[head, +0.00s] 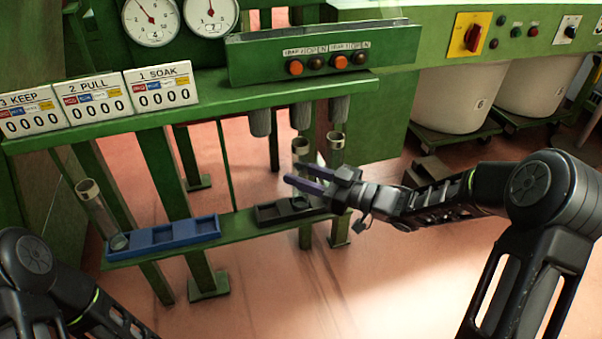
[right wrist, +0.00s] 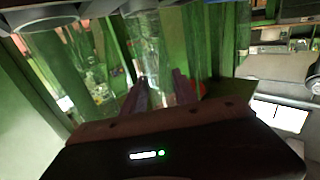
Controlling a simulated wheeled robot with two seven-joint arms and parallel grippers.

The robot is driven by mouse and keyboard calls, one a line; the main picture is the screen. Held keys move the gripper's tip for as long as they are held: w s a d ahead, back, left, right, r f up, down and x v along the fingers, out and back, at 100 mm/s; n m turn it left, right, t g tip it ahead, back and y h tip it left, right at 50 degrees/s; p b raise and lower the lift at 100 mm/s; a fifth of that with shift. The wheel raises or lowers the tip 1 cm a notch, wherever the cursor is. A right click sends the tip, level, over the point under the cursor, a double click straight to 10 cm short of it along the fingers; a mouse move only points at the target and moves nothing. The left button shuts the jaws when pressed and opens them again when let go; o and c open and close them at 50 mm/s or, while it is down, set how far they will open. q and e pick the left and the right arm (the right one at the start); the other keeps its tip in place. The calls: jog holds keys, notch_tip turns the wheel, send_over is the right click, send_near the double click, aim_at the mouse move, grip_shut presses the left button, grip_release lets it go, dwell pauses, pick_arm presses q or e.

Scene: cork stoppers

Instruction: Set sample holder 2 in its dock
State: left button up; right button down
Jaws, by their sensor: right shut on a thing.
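Clear glass tubes with metal-coloured rims look like the sample holders; I see no numbers on them. My right gripper (head: 289,173) is shut on one upright tube (head: 300,146), which stands at the black tray (head: 268,214) on the low green shelf. The purple fingers hide part of it, and I cannot tell whether its base is seated. In the right wrist view the tube (right wrist: 146,45) shows by the fingertips (right wrist: 160,85). A second tube (head: 336,150) stands just right of it. A third tube (head: 91,200) leans at the left end of the blue tray (head: 176,232). My left gripper is out of view.
A higher green shelf (head: 200,104) carries counters marked 3 KEEP (head: 29,113), 2 PULL (head: 94,92) and 1 SOAK (head: 161,88). Grey cylinders (head: 260,122) hang beneath its button box (head: 300,58). White bins (head: 458,98) stand at right. The floor in front is clear.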

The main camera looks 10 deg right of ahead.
jog(key=c, duration=0.9)
grip_release()
jog(key=shift+s+d, duration=0.2)
jog(key=shift+d, duration=0.1)
jog(key=p+v, duration=0.2)
jog(key=v, duration=0.5)
jog(key=shift+s+p, duration=0.1)
jog(key=shift+p, duration=0.3)
